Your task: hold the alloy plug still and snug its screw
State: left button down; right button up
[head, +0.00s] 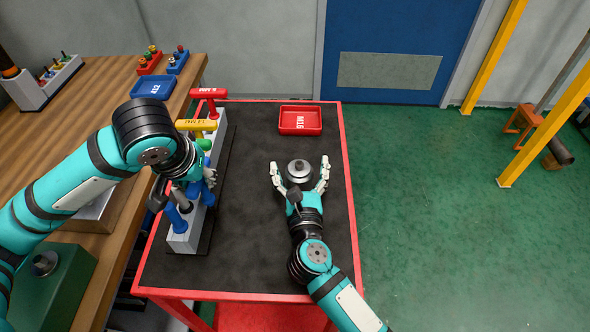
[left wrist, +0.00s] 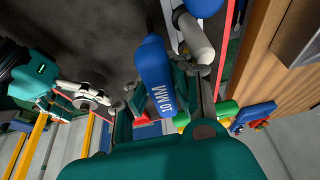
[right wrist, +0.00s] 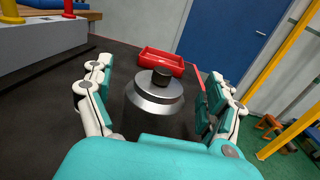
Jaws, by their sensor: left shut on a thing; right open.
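The alloy plug (head: 299,172) is a silver stepped cylinder standing upright on the dark cart top. Its dark screw head (right wrist: 161,76) shows on top in the right wrist view. My right gripper (head: 300,174) is open, with a finger on each side of the plug (right wrist: 154,104) and visible gaps between. My left gripper (head: 205,183) is at the tool rack (head: 187,240), shut on a blue handle marked 10 MM (left wrist: 155,72). The lower end of that tool is hidden, so I cannot tell whether it is seated in the rack.
A red handle (head: 208,92), a yellow handle (head: 195,125) and a green one stand at the rack's far part. A red M16 tray (head: 300,121) sits behind the plug. A wooden bench (head: 95,85) adjoins on the left. The cart's middle is clear.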

jog(key=shift+w+a, duration=0.1)
jog(key=shift+w, duration=0.5)
jog(key=shift+s+r, duration=0.1)
jog(key=shift+s, duration=0.2)
jog(key=shift+c, duration=0.6)
jog(key=shift+w, duration=0.1)
jog(key=c, duration=1.7)
